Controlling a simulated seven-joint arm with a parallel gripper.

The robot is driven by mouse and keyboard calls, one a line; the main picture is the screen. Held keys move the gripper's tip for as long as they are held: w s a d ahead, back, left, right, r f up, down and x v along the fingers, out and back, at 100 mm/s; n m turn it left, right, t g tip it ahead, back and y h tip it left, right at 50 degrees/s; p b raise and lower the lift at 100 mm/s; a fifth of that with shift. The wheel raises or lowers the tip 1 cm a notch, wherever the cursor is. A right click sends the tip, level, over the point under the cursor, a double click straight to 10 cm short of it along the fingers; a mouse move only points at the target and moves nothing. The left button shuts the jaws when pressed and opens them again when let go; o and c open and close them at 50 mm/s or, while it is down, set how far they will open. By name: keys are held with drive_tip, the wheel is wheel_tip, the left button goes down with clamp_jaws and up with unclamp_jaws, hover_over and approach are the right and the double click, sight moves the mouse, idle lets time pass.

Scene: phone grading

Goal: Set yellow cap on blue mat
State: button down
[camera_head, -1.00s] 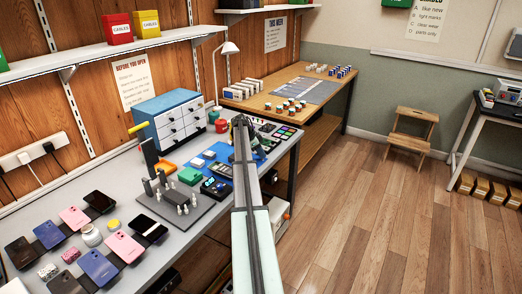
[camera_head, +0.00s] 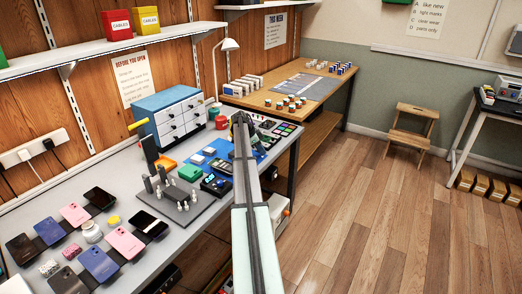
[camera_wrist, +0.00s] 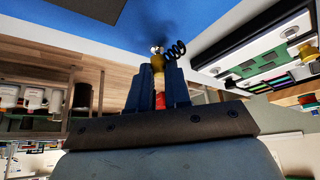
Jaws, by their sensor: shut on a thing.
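My gripper (camera_wrist: 158,72) points down over the blue mat (camera_wrist: 75,15), its two dark fingers close together. It is shut on a small yellow thing (camera_wrist: 158,61), with red showing lower between the fingers. I cannot tell for sure whether this is the yellow cap. In the head view my gripper (camera_head: 241,122) is at the far right part of the blue mat (camera_head: 217,148), and my arm hides some of it. A small yellow disc (camera_head: 113,219) lies on the grey bench beside a white jar (camera_head: 92,232).
A black coil (camera_wrist: 175,50) shows close beside my fingertips. A red container (camera_head: 221,122) stands left of my gripper.

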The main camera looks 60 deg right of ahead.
drive_tip(key=shift+f, duration=0.4)
idle(1.1)
drive_tip(key=c, duration=1)
unclamp_jaws()
drive_tip(key=shift+o, duration=0.5)
drive_tip(key=o, duration=0.3)
drive_tip(key=shift+r, duration=0.75)
drive_tip(key=shift+r, duration=3.4)
